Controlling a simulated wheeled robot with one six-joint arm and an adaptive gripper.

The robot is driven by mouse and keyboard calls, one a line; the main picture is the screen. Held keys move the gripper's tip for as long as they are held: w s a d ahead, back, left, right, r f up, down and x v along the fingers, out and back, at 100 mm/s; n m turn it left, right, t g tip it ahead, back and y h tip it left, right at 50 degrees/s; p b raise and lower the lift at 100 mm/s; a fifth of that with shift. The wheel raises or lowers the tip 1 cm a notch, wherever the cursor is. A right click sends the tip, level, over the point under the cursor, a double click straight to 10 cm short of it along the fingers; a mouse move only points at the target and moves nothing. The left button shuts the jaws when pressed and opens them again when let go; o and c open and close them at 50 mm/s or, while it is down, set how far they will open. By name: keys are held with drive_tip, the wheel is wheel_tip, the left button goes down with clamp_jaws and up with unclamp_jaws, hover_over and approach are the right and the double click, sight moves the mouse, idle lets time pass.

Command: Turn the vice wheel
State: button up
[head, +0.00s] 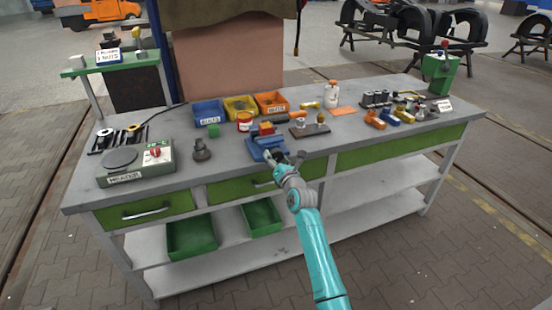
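A blue vice (256,147) stands at the front edge of the grey workbench (225,172), near the middle. A small red and yellow piece (266,129) shows at its top. My gripper (272,156) is at the front right of the vice, at the bench edge, with my turquoise arm reaching up from below. The vice wheel is not clearly visible; the gripper covers that side of the vice. The gripper is too small and dark here to tell whether its fingers are open or shut, or whether they touch the wheel.
Blue, yellow and orange bins (240,108) stand behind the vice. A red tin (244,121) and a dark round-based part (202,150) are to its left. A wooden block with small parts (310,129) lies to the right. Green drawers (232,190) are below the bench top.

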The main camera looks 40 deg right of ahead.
drive_tip(key=shift+o, duration=0.5)
drive_tip(key=v, duration=1.2)
drive_tip(key=shift+r, duration=0.1)
